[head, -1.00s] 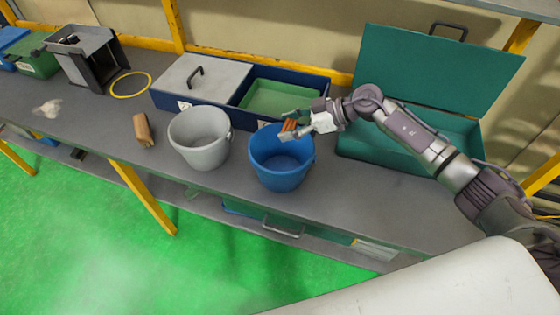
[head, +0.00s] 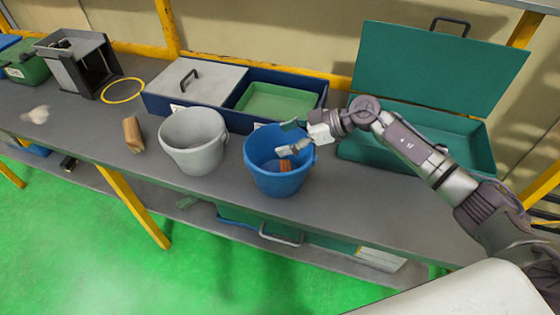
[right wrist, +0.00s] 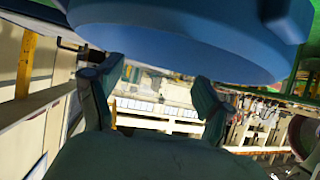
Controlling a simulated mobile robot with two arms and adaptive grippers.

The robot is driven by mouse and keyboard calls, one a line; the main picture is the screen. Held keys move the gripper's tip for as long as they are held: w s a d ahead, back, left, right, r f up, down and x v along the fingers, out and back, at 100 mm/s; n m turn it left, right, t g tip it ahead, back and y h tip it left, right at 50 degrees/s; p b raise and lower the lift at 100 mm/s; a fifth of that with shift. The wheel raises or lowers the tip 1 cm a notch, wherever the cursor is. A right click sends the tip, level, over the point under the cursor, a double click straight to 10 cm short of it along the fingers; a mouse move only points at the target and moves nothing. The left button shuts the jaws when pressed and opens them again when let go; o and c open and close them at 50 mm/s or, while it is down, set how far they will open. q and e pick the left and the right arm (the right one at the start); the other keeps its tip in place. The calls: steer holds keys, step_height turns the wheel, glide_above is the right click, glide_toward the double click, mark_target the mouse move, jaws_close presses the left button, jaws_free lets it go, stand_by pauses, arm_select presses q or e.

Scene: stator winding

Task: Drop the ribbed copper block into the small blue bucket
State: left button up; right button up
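The ribbed copper block (head: 285,165) shows inside the small blue bucket (head: 275,182), against the far-right part of its interior. I cannot tell if it rests on the bottom. My right gripper (head: 288,138) is over the bucket's rim, above the block and apart from it. In the right wrist view its two fingers (right wrist: 158,105) are spread with nothing between them. The blue bucket fills the top of that view (right wrist: 180,40). My left gripper is not in view.
A grey-white bucket (head: 194,145) stands just left of the blue one. A tan block (head: 133,134) lies further left. A blue case with a green tray (head: 272,101) and an open teal toolbox (head: 435,65) stand behind. The bench's front edge is near the buckets.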

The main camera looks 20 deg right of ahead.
steer(key=shift+d+f, duration=0.1)
steer(key=shift+f, duration=0.05)
steer(key=v, duration=1.2)
stand_by(0.3)
